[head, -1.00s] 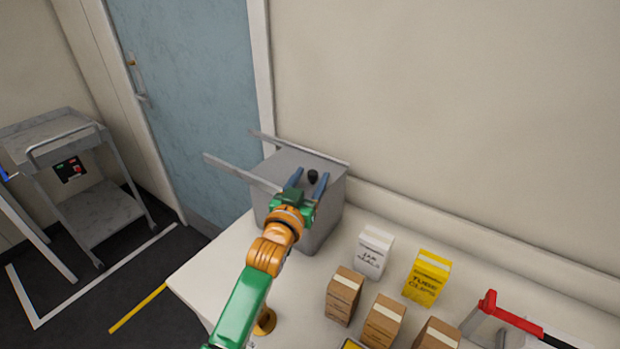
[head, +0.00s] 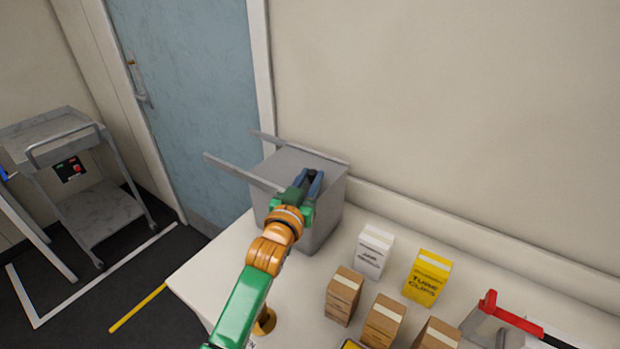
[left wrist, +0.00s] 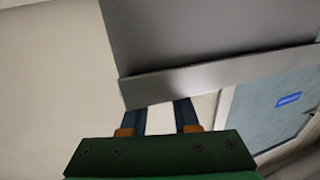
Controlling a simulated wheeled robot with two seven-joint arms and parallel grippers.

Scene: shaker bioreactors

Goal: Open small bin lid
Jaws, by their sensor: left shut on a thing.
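The small bin (head: 324,222) is a grey box on the bench against the wall. Its flat lid (head: 284,159) lies level on top between two raised grey rails. A small black knob (head: 312,173) on the lid is mostly hidden between my fingers. My left gripper (head: 314,174) reaches over the lid from the front, its blue fingers shut on the knob. In the left wrist view the gripper's fingers (left wrist: 161,104) run up to a grey rail (left wrist: 215,74), and their tips are hidden behind it. My right gripper is not in view.
A white carton (head: 373,252), a yellow carton (head: 427,276) and several brown boxes (head: 343,296) stand right of the bin. A red-handled device (head: 492,304) is at the lower right. A grey cart (head: 75,185) stands on the floor at left, near a blue door (head: 190,90).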

